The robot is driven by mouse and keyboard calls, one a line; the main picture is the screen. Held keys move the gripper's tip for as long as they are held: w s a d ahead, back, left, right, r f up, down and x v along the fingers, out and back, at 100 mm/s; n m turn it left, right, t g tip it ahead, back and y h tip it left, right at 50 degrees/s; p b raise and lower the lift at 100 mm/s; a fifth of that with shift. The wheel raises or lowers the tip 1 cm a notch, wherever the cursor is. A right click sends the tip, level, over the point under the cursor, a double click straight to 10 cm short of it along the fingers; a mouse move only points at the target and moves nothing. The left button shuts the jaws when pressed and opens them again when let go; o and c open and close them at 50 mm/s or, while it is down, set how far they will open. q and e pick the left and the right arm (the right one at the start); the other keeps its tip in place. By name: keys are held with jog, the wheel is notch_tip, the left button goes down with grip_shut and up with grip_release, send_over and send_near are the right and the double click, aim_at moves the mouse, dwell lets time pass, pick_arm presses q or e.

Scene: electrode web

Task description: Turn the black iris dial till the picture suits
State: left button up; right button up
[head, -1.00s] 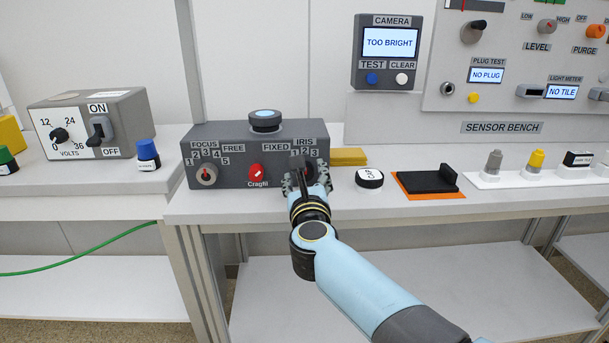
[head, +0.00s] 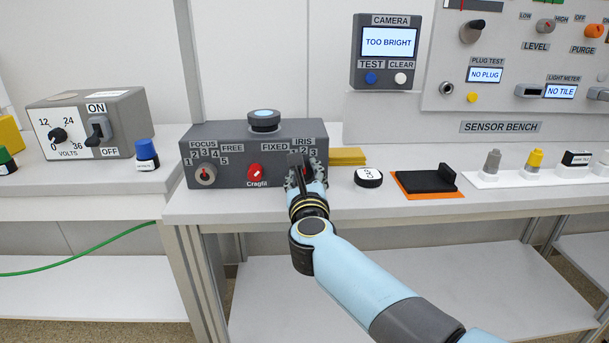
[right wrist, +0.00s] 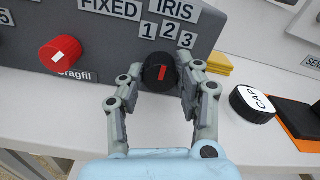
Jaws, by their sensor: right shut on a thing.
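The black iris dial (right wrist: 153,76) sits on the front of the grey camera box (head: 228,138), below the labels 1, 2 and 3. Its red mark points up, roughly toward the 2. My right gripper (right wrist: 162,84) is shut on the dial, one finger on each side. In the head view my right gripper (head: 302,178) hides most of the dial. The camera display (head: 389,43) reads TOO BRIGHT. A blue button (head: 371,78) sits under TEST and a white one (head: 401,79) under CLEAR. My left gripper is not in view.
A red knob (head: 255,173) is left of the dial, and the focus knob (head: 205,174) is further left. A black cap (head: 369,177) and a black block on an orange mat (head: 440,195) lie to the right. Yellow plates (head: 348,156) lie beside the box.

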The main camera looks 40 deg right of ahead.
jog(key=n+p, duration=0.2)
jog(key=n, duration=0.1)
jog(key=shift+n+p, duration=0.55)
jog(key=shift+n, duration=0.75)
jog(key=shift+a, duration=0.1)
jog(key=o, duration=1.2)
jog(key=shift+c, duration=0.2)
jog(key=v, duration=1.2)
jog(key=shift+f+n, duration=0.15)
jog(key=shift+n, duration=0.15)
